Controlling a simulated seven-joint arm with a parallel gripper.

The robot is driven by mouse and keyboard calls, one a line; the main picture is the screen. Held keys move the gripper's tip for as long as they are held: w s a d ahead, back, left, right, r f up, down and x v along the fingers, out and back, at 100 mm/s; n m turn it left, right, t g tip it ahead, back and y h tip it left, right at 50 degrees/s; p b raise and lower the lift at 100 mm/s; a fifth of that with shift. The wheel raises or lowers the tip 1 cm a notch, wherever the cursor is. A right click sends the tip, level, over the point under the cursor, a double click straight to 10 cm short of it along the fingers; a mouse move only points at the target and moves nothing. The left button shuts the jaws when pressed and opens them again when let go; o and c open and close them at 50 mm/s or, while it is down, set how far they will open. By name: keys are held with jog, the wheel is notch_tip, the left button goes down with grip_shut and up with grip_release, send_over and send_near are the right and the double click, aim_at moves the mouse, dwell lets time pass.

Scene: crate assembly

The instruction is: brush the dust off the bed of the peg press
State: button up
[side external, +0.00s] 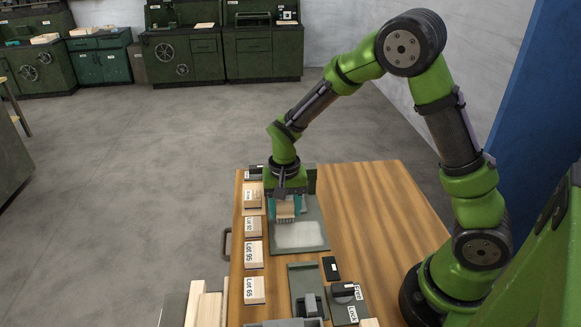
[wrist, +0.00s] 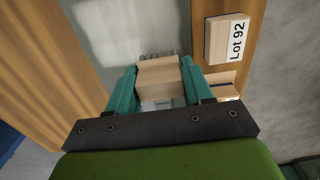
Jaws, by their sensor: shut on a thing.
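My gripper (side external: 286,208) is shut on a brush (side external: 286,211), a pale wooden block with bristles. In the wrist view the teal fingers of my gripper (wrist: 153,85) clasp both sides of the brush block (wrist: 158,72), with grey bristles beyond it. The peg press bed (side external: 318,222) is a flat grey-green plate on the bench. A pale dust patch (side external: 298,236) lies on its near part, and shows at the top of the wrist view (wrist: 120,28). The brush is over the far part of the bed; whether its bristles touch is unclear. My arm partly hides the dark press body behind.
Wooden blocks with lot labels, such as Lot 95 (side external: 253,254) and Lot 92 (wrist: 228,39), line the left of the bench. A grey fixture (side external: 306,290) and a labelled lock device (side external: 346,299) stand nearer. The wooden bench top (side external: 370,225) is clear to the right.

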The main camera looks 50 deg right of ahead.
aim_at(312, 247)
jog(key=shift+f, duration=0.65)
jog(key=shift+s+a+f, duration=0.15)
jog(key=shift+a+f, duration=0.05)
jog(key=shift+f, duration=0.1)
jog(key=shift+c, duration=0.2)
jog(key=shift+s+a, duration=2.7)
jog(key=shift+s, duration=0.05)
jog(key=shift+s+d, duration=0.5)
jog(key=shift+d, duration=0.1)
jog(key=shift+w+d, duration=2.7)
jog(key=shift+w, duration=0.15)
jog(key=shift+d, duration=0.25)
jog(key=shift+s+d, duration=0.25)
jog(key=shift+s, duration=0.1)
jog(key=shift+s+a, duration=0.2)
jog(key=shift+s, duration=0.05)
jog(key=shift+s+a, duration=2.7)
jog(key=shift+s+d, duration=0.4)
jog(key=shift+d, duration=0.3)
jog(key=shift+w+d, duration=2.65)
jog(key=shift+w, duration=0.15)
jog(key=shift+s+d, duration=0.45)
jog(key=shift+d, duration=0.1)
jog(key=shift+s+a, duration=2.9)
jog(key=shift+a, duration=0.05)
jog(key=shift+w+d+r, duration=0.1)
jog(key=shift+r, duration=4)
